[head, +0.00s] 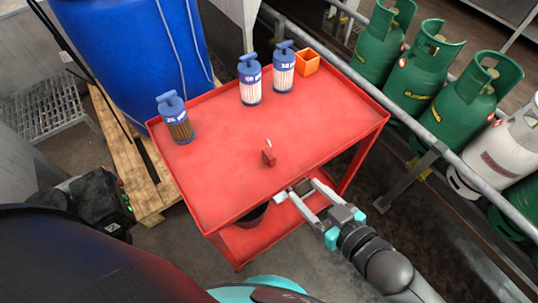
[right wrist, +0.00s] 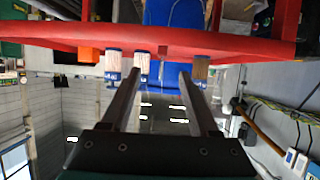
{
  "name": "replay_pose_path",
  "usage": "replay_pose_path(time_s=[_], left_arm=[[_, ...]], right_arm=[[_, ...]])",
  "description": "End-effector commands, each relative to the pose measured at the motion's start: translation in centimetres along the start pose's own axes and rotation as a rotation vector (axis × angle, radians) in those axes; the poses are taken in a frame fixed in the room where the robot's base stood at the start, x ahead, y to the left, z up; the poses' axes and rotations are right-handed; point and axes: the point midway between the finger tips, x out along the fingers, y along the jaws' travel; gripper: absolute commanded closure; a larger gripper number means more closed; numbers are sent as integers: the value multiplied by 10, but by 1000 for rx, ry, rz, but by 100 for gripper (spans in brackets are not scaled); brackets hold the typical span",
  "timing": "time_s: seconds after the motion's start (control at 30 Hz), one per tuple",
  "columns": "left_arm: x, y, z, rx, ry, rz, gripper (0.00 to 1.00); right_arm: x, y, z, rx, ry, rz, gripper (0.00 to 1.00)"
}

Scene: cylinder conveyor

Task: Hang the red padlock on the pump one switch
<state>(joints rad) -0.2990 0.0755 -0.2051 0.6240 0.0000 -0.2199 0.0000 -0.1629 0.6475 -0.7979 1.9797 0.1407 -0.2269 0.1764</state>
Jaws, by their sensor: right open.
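The small red padlock (head: 268,155) stands upright on the red cart top (head: 225,185), with its pale shackle upward; it shows as a small red block in the right wrist view (right wrist: 163,50). My right gripper (head: 297,189) is open and empty at the cart's front edge, nearer to me than the padlock and apart from it. Its two fingers also show in the right wrist view (right wrist: 159,72), which looks upside down. My left gripper is not in view. I see no pump one switch in either view.
Several blue-capped filter cylinders, such as the left one (head: 176,120), and an orange box (head: 307,62) stand on the cart's far part. A blue barrel (head: 135,50) is behind left. Green gas bottles (head: 421,70) stand behind a rail at right. The cart top around the padlock is clear.

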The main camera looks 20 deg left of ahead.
Motion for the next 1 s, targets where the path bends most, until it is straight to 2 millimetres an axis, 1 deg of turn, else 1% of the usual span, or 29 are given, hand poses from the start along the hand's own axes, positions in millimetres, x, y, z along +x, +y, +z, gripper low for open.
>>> replay_pose_path(time_s=[0.07,0.17,0.4,0.5,0.6,0.8,1.0], left_arm=[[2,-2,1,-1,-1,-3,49],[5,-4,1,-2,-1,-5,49],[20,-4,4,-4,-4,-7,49],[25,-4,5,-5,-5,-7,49],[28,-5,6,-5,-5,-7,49],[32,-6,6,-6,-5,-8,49],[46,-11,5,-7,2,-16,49]], right_arm=[[1,-5,-6,-2,13,-14,39],[13,-6,-8,-2,18,-16,39],[63,-6,-7,-2,18,-15,39],[81,-6,-7,-3,16,-15,39],[92,-6,-8,-2,16,-15,39],[104,-6,-8,-2,15,-15,39],[135,-5,-6,-3,15,-15,39]])
